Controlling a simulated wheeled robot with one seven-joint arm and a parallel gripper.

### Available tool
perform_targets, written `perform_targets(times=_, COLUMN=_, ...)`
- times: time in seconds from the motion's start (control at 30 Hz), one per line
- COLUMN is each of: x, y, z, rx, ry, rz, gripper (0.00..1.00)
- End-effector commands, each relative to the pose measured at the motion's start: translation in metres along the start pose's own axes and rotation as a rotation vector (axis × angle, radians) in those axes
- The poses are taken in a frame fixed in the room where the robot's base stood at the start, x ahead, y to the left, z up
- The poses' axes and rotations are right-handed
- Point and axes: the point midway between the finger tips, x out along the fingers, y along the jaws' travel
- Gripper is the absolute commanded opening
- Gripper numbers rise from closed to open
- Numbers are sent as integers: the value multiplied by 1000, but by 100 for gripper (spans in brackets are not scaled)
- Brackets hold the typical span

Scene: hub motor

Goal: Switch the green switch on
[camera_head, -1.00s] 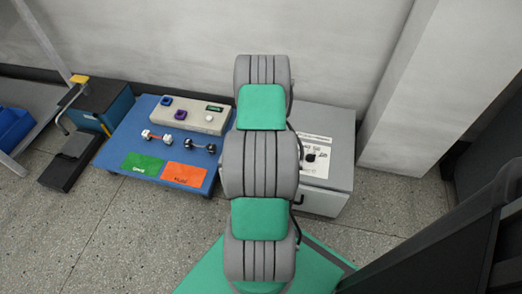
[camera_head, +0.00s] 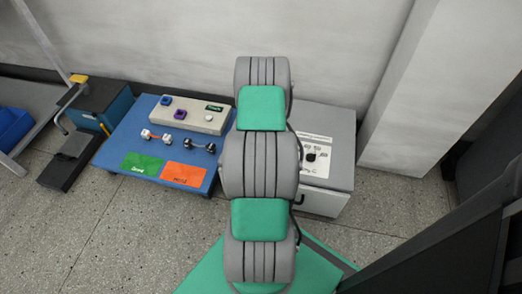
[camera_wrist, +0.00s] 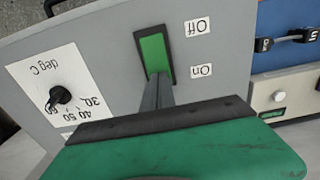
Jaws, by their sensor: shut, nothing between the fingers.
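The green switch (camera_wrist: 154,52) is a rocker in a dark frame on the top of the grey box (camera_wrist: 110,50). In the wrist view an upside-down "Off" label (camera_wrist: 198,27) is beside its far end and an "On" label (camera_wrist: 202,70) beside its near end. My gripper (camera_wrist: 155,80) is shut and empty. Its fingertips are at the near, "On" end of the switch; I cannot tell whether they press on it. In the head view the grey box (camera_head: 336,118) stands against the wall, and my arm hides the switch and gripper.
A dial with a "deg C" scale (camera_wrist: 60,95) is left of the switch in the wrist view. In the head view a blue table (camera_head: 128,128) left of the box holds a control panel (camera_head: 190,122), two dumbbell-like parts, and green and orange mats. A wall pillar is at right.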

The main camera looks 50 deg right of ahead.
Motion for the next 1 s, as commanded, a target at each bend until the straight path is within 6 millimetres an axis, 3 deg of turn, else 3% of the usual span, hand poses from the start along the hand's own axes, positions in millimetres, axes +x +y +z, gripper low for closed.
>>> perform_targets(times=0.5, x=5, y=0, z=0, rx=0, ry=0, rz=0, gripper=0)
perform_targets(times=1.0, x=-41, y=0, z=0, rx=0, ry=0, rz=0, gripper=0)
